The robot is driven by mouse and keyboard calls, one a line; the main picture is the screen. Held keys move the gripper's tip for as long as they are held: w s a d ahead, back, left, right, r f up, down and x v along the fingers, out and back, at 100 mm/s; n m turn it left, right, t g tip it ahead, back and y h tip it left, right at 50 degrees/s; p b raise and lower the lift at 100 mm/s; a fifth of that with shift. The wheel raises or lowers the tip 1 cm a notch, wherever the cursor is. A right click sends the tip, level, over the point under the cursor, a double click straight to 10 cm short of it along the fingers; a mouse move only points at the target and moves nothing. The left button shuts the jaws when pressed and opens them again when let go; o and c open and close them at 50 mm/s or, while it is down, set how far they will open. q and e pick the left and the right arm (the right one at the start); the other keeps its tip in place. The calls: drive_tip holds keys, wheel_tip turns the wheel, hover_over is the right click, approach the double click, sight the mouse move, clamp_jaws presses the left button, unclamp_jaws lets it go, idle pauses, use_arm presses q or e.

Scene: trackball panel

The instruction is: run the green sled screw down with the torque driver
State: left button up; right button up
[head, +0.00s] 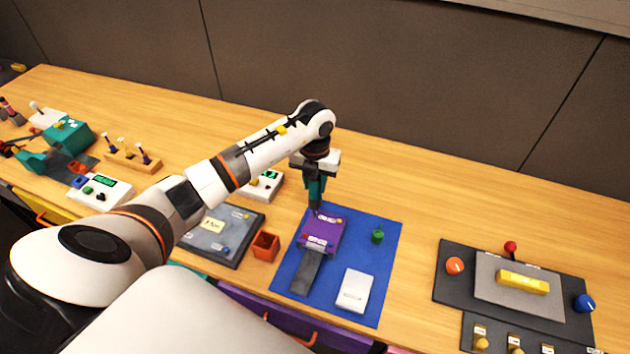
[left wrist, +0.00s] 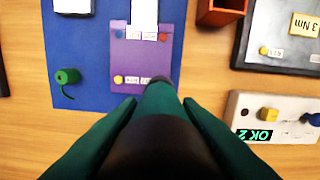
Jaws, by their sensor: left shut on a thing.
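My left gripper (head: 315,185) points straight down above the back-left corner of the purple sled (head: 322,234) and is shut on the torque driver (left wrist: 160,125). The driver is upright, its dark tip at one corner of the sled, which also shows in the left wrist view (left wrist: 140,55). Whether the tip touches a screw I cannot tell. A yellow screw (left wrist: 118,79), a blue screw (left wrist: 165,52) and a red screw (left wrist: 119,33) show at other sled corners. No green screw shows; the corner under the tip is hidden. My right gripper is out of view.
The sled lies on a blue mat (head: 385,265) with a green cylinder (head: 377,236) and a white box (head: 354,290). An orange bin (head: 265,246) and dark tray (head: 240,250) stand left. A white box's display (left wrist: 265,135) reads "OK 2". A trackball panel (head: 455,295) stands right.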

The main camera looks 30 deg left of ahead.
use_arm(q)
drive_tip(key=shift+f, duration=0.35)
idle(0.9)
drive_tip(key=shift+s+d+f+b, duration=0.1)
drive_tip(key=shift+s+f+b, duration=0.15)
drive_tip(key=shift+b, duration=0.15)
idle(1.1)
drive_tip(key=shift+w+r+p, duration=0.15)
drive_tip(key=shift+r+p, duration=0.95)
drive_tip(key=shift+r, duration=0.5)
drive_tip(key=shift+w+r+p, duration=0.15)
drive_tip(key=shift+r+p, duration=0.9)
drive_tip(key=shift+r, duration=0.5)
